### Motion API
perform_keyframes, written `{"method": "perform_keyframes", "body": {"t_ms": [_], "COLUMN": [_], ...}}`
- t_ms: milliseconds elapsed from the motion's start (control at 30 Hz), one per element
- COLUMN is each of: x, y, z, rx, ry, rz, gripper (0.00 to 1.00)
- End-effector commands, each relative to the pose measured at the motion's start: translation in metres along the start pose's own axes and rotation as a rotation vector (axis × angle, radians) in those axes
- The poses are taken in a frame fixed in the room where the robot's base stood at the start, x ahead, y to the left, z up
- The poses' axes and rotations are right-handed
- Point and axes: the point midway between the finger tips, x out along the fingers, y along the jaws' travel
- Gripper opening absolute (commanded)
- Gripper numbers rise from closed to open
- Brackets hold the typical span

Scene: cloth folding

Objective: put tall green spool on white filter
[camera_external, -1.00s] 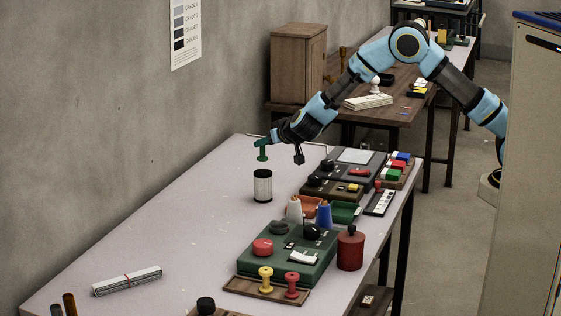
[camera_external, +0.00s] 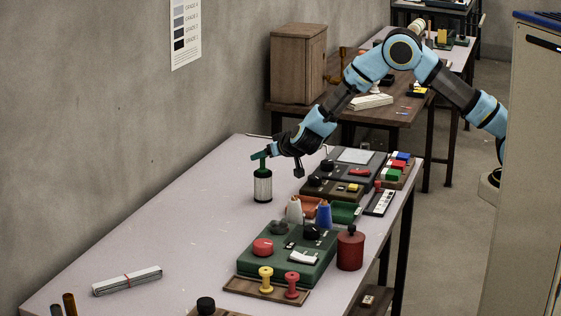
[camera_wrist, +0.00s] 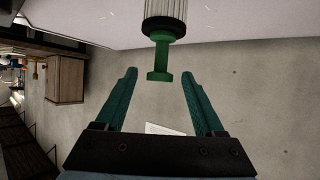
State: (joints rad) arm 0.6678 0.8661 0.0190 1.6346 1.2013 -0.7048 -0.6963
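The tall green spool (camera_external: 263,167) stands upright on the dark top of the white filter (camera_external: 263,187), a ribbed cylinder on the table. In the wrist view, the spool (camera_wrist: 160,58) meets the black rim of the filter (camera_wrist: 169,10), with no gap visible. My gripper (camera_external: 260,155) is at the spool's upper end in the external view. In the wrist view, its green fingers (camera_wrist: 159,75) are spread to either side of the spool's near end, with a gap on both sides. It is open and holds nothing.
The pale table (camera_external: 190,225) has free room left of the filter. To the right stand dark control boxes (camera_external: 345,175), orange and green trays, white and blue cones (camera_external: 324,213), a green box (camera_external: 285,258) and a red canister (camera_external: 350,250).

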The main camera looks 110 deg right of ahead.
Motion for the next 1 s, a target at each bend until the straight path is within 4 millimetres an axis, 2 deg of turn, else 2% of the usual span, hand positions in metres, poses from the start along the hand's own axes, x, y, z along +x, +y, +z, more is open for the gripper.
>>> {"method": "perform_keyframes", "body": {"t_ms": [233, 333, 700, 833, 1000], "x": [-0.002, -0.011, -0.085, -0.106, -0.119], "y": [0.000, -0.001, -0.001, -0.001, 0.000], "z": [-0.003, -0.002, -0.002, -0.003, -0.003], "rx": [0.001, 0.000, 0.000, 0.001, 0.001], "ry": [0.000, -0.001, 0.001, 0.001, 0.001], "rz": [0.000, -0.002, -0.003, -0.002, 0.000], "gripper": [0.70, 0.70, 0.70, 0.70, 0.70]}}
